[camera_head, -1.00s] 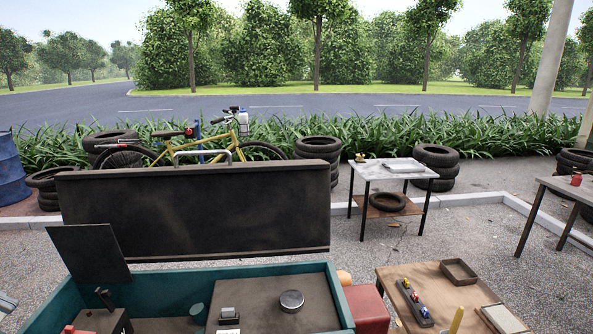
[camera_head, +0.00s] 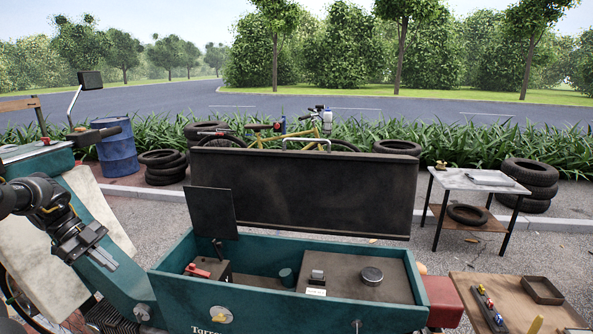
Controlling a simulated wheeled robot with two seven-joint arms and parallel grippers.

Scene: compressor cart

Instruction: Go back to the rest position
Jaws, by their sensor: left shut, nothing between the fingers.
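My left gripper (camera_head: 106,262) is at the lower left of the head view, its arm coming in from the left edge. Its fingers are together with nothing between them. It hangs in the air in front of the teal body of the cart, left of the open teal box (camera_head: 290,315). My right gripper is not in the view.
The box's dark lid (camera_head: 305,190) stands raised behind it. Inside are a red-handled part (camera_head: 197,271) and a round dark cap (camera_head: 372,275). A wooden table (camera_head: 515,300) with a tray (camera_head: 542,290) is at the lower right. Tires and a blue barrel (camera_head: 117,152) stand behind.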

